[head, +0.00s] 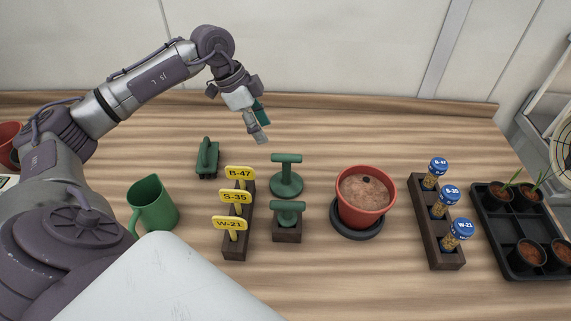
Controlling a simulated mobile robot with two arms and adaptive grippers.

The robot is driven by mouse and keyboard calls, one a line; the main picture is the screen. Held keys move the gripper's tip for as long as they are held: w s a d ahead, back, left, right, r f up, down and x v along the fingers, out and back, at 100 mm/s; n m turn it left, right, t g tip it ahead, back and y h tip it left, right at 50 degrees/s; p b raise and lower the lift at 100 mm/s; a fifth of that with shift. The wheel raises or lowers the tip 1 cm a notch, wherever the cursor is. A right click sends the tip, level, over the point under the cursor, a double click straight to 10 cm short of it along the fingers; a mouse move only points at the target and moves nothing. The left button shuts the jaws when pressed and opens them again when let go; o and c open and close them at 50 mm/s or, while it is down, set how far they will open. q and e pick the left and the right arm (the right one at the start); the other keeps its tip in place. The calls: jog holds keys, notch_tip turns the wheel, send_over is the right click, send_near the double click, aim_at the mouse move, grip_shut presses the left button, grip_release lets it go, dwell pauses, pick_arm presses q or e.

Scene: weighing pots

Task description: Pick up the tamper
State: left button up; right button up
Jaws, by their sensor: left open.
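The tamper (287,180) appears to be the green tool with an upright T-handle and a round, flat foot, standing on the wooden bench near the middle. A similar green T-handled tool (289,211) sits in a small dark wooden block (287,234) just in front of it. My left gripper (264,131) is open and empty. It hangs above the back of the bench, behind and a little to the left of the tamper, with its fingers pointing down. It does not touch the tamper. My right gripper is not in view.
A yellow-label rack (237,243) and green jug (153,204) stand left, with a green-handled tool (207,158) behind. A red pot (365,207) on a dark saucer (357,234), a vial rack (424,221) and black tray (505,236) stand right. The back strip is clear.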

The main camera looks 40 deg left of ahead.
aim_at(283, 155)
pick_arm(q)
jog(key=x, duration=0.7)
jog(key=shift+d+p, duration=0.3)
jog(key=shift+p, duration=0.05)
jog(key=shift+w+d+f, duration=0.1)
jog(key=shift+w+f, duration=0.05)
jog(key=shift+f, duration=0.35)
jog(key=x, duration=0.2)
jog(key=w+p+x, duration=0.1)
jog(key=x, duration=0.1)
jog(key=shift+d, duration=0.2)
jog(key=shift+f, duration=0.35)
jog(key=c, duration=0.3)
jog(key=shift+r, duration=0.1)
grip_shut()
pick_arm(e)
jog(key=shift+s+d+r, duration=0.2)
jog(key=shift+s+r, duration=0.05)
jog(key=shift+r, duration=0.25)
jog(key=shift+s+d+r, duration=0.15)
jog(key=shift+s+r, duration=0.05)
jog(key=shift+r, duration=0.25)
